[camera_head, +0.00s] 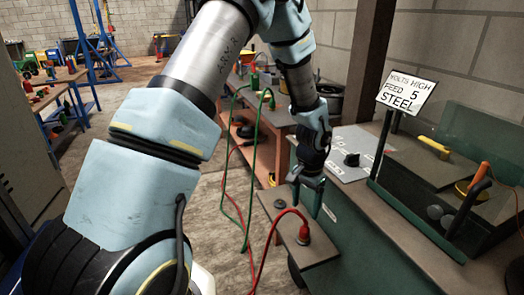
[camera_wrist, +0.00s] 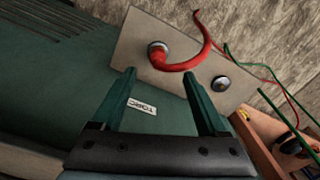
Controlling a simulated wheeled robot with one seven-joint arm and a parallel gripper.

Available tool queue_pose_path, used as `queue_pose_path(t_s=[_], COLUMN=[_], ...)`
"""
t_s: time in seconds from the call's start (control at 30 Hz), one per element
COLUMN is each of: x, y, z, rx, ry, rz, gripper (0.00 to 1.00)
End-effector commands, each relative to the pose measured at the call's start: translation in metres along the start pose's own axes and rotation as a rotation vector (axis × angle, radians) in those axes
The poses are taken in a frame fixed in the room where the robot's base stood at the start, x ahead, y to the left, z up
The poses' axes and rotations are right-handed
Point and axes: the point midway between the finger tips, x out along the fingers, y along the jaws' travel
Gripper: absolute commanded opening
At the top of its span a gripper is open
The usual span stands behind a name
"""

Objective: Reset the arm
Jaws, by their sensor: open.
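My arm reaches from the lower left of the head view up and over to the middle. My gripper (camera_head: 308,197) points down above the grey side plate (camera_head: 318,248) of the green machine. In the wrist view my gripper (camera_wrist: 160,88) has its two green fingers apart with nothing between them. A red cable with a red plug (camera_wrist: 158,52) sits on the plate beyond the fingertips, apart from them. A dark round knob or socket (camera_wrist: 221,83) is on the same plate, right of the red plug.
A sign reading "VOLTS HIGH FEED 5 STEEL" (camera_head: 406,91) stands at the right above a green tray with tools. A black knob (camera_head: 352,159) sits on a light panel. Green and red cables (camera_head: 252,150) hang by a wooden bench.

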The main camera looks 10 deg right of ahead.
Motion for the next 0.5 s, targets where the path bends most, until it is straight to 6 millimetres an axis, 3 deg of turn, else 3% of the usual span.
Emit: queue_pose_path(t_s=[0.17,0.3,0.5], x=[-0.050,-0.112,-0.183], y=[-0.043,-0.091,-0.127], z=[0.032,0.091,0.186], rx=[-0.130,-0.330,-0.631], ry=[0.015,0.038,0.078], rz=[-0.022,-0.045,-0.061], gripper=[0.76,0.76,0.76])
